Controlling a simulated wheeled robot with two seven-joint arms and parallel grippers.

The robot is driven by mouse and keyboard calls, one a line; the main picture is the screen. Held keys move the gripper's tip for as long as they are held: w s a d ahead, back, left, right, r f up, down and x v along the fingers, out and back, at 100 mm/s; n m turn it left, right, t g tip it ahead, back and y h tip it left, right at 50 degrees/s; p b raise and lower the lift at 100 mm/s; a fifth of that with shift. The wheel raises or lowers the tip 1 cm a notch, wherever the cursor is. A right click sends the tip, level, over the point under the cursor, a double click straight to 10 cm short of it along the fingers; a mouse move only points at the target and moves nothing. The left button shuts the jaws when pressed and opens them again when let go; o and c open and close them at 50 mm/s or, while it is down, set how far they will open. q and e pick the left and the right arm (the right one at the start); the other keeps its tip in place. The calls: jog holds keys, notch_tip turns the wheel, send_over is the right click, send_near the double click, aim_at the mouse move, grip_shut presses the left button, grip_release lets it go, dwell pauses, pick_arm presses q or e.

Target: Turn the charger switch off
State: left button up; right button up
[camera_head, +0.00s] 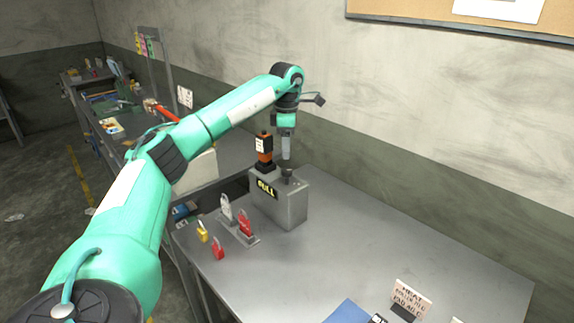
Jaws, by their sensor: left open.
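The charger (290,207) is a grey metal box on the grey table, at its back left end. A dark sign reading "FULL" in yellow is on its front. An orange and black device (264,148) stands upright on its left top. A small dark round knob (287,174), which looks like the switch, is on its right top. My left gripper (286,157) points down just above this knob. It is open, though its fingers look small and close together, and I cannot tell whether they touch the knob. My right gripper is out of view.
Red, yellow and white padlocks (245,222) stand on and near a small plate in front of the charger. A lettered card (410,298) and a blue folder (347,312) lie at the front right. The table's (380,230) middle is clear. A wall runs behind.

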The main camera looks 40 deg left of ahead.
aim_at(287, 170)
pick_arm(q)
notch_tip(287, 170, down, 6)
jog(key=shift+f+p, duration=0.1)
jog(key=shift+p, duration=0.55)
jog(key=shift+w+f, duration=0.1)
jog(key=shift+f, duration=0.6)
jog(key=c, duration=1)
